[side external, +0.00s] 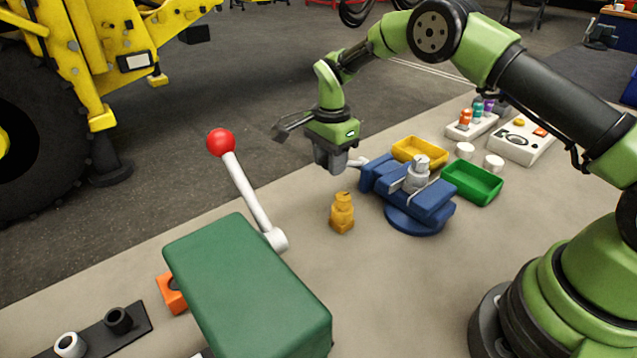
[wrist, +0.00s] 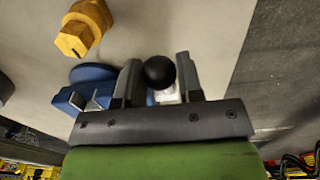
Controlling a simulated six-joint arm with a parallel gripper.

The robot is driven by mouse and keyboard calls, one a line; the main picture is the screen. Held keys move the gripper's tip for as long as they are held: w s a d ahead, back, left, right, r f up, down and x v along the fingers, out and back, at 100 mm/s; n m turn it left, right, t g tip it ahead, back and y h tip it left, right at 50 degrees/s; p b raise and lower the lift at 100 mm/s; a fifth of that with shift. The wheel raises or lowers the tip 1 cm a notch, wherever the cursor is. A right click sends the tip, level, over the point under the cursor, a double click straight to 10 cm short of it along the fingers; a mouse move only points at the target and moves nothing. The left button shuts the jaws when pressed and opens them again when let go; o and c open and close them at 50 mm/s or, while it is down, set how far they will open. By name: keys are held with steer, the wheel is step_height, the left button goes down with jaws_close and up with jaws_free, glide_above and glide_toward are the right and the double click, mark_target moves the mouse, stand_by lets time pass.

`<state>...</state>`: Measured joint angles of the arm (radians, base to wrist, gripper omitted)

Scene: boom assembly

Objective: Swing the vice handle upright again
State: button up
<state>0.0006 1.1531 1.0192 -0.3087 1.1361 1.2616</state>
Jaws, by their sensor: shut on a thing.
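The blue vice (side external: 432,200) stands on the bench on a round base, with a grey part clamped between its jaws. It shows partly behind my gripper's fingers in the wrist view (wrist: 95,75). My gripper (side external: 333,160) is at the vice's left end, shut on the vice handle. A short light grey length of the handle (side external: 357,162) shows between the fingers and the vice. In the wrist view a black ball knob (wrist: 159,72) sits between the two fingers (wrist: 160,82). The rest of the handle is hidden, so I cannot tell its exact tilt.
A yellow-orange fitting (side external: 342,213) stands just left of the vice, close below my gripper. A yellow tray (side external: 420,148) and a green tray (side external: 474,184) stand behind and right of the vice. A red-knobbed white lever (side external: 247,192) rises beside a green block (side external: 245,290) in front.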

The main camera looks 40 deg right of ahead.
steer(key=o, duration=0.5)
steer(key=shift+c, duration=0.2)
steer(key=shift+f, duration=0.15)
steer(key=shift+a+f, duration=0.2)
steer(key=shift+c, duration=0.2)
steer(key=c, duration=0.4)
